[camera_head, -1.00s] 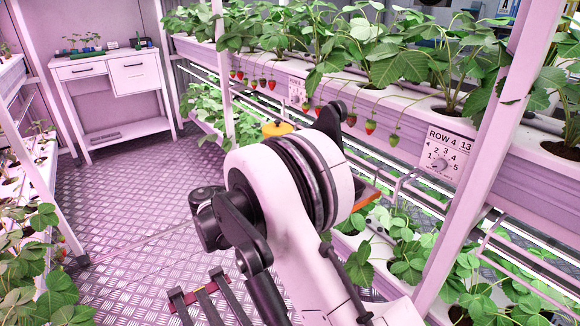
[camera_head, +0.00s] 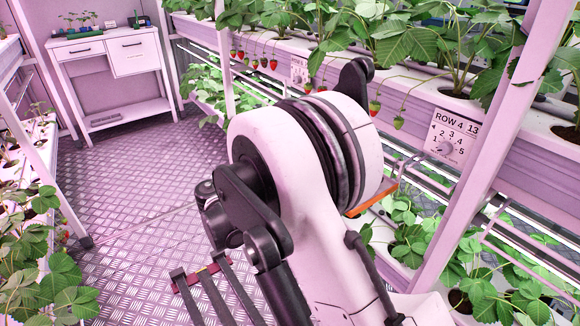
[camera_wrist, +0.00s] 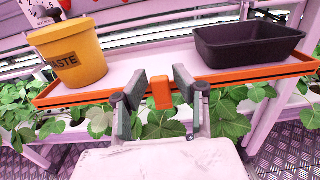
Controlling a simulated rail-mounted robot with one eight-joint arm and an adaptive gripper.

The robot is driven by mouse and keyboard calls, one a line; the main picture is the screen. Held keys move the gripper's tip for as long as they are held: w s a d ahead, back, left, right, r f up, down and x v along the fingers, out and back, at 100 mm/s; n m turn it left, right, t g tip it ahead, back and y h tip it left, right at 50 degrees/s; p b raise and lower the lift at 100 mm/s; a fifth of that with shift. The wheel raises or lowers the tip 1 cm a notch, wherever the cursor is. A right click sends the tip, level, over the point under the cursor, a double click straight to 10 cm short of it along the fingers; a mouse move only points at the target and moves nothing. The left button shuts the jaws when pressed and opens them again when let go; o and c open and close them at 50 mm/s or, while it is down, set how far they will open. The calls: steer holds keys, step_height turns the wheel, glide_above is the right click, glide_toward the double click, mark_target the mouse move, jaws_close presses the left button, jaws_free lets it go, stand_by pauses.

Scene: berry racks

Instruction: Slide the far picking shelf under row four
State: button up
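A picking shelf (camera_wrist: 140,82) with an orange rim spans the wrist view. A small orange tab (camera_wrist: 160,92) sticks out from its front edge. My gripper (camera_wrist: 159,80) is open, with one finger on each side of the tab and a gap to each. A yellow waste bucket (camera_wrist: 80,58) stands on the shelf at left and a black tray (camera_wrist: 248,43) at right. In the head view an orange corner of the shelf (camera_head: 373,200) shows below the row 4 trough (camera_head: 405,105); my arm hides the rest, and my gripper.
A row 4 sign (camera_head: 452,135) hangs on the trough beside a slanted post (camera_head: 485,160). Ripe strawberries (camera_head: 374,108) hang along the trough. Plants (camera_head: 410,235) grow below.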

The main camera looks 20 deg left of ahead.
steer(key=shift+o, duration=0.8)
steer(key=v, duration=1.2)
